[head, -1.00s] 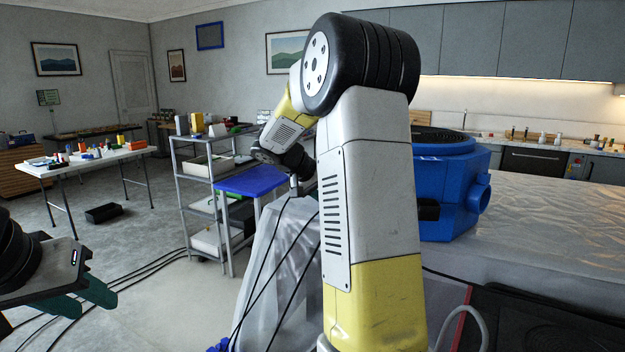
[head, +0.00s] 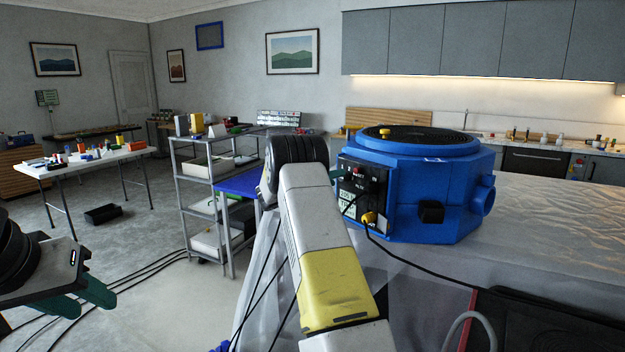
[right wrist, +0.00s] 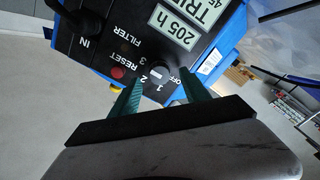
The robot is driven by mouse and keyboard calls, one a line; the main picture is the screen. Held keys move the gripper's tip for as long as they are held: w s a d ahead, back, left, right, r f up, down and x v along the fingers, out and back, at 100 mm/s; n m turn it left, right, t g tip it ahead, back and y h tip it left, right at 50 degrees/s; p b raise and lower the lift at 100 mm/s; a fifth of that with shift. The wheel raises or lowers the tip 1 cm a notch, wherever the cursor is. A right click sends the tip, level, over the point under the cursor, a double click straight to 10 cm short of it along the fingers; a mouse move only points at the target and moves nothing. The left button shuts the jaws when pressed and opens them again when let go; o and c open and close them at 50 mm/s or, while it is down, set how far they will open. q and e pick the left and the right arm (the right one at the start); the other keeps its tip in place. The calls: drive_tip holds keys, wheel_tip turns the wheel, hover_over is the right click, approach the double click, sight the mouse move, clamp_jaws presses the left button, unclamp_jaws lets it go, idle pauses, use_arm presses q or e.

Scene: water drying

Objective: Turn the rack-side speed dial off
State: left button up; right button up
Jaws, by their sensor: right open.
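The blue drying machine (head: 425,195) stands on the plastic-covered surface, its black control panel (head: 352,192) facing left. In the right wrist view the panel is upside down and shows a small round speed dial (right wrist: 159,73) marked OFF, 1, 2 and 3. I cannot tell for certain which mark its pointer is on. My right gripper (right wrist: 160,80) is open, its green fingers on either side of the dial; I cannot tell whether they touch it. In the head view my right arm mostly hides this gripper. My left gripper (head: 80,298) is open and empty at the lower left.
A yellow plug with a cable (head: 369,218) is on the machine's front. A metal shelf rack (head: 185,190) stands left of my right arm, with open floor in front.

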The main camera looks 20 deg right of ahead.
drive_tip(key=shift+x, duration=0.9)
clamp_jaws()
